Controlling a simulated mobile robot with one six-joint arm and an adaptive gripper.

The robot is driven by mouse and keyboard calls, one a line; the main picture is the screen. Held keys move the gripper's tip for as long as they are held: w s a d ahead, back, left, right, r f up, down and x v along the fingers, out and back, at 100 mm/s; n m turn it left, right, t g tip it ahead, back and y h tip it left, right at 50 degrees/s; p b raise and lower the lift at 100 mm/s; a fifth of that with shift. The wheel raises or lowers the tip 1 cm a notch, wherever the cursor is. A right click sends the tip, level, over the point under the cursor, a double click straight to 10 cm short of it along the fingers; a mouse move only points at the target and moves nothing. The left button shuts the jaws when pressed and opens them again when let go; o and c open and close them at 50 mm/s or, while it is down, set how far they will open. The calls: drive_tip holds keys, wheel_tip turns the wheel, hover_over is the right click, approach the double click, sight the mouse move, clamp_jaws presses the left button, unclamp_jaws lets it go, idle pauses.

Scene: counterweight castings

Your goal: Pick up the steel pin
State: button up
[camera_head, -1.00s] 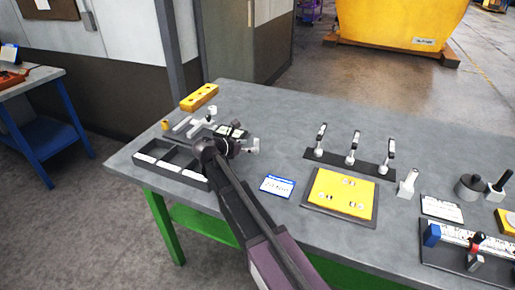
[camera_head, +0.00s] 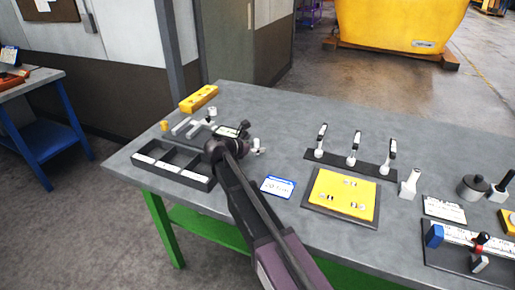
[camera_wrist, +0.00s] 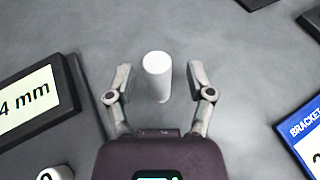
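A pale, upright cylinder, which looks like the steel pin (camera_wrist: 157,77), stands on the grey bench between the two fingers of my gripper (camera_wrist: 160,70) in the wrist view. The fingers are spread, with a visible gap on each side of it. In the head view, the pin's pale top (camera_head: 256,142) shows just beyond my gripper (camera_head: 250,149), partly hidden by it. My arm covers the bench on the near side.
A dark-framed "4 mm" label (camera_wrist: 30,105) lies left of my gripper, and a blue "BRACKET" card (camera_wrist: 303,137) lies right. A black divided tray (camera_head: 172,171) is at the bench's left. A yellow plate (camera_head: 343,195) and a rack of several upright handles (camera_head: 350,163) stand right.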

sight(256, 140)
clamp_jaws()
drive_tip(key=shift+r, duration=0.15)
wheel_tip(256, 140, up, 10)
drive_tip(key=p, duration=1)
idle(0.8)
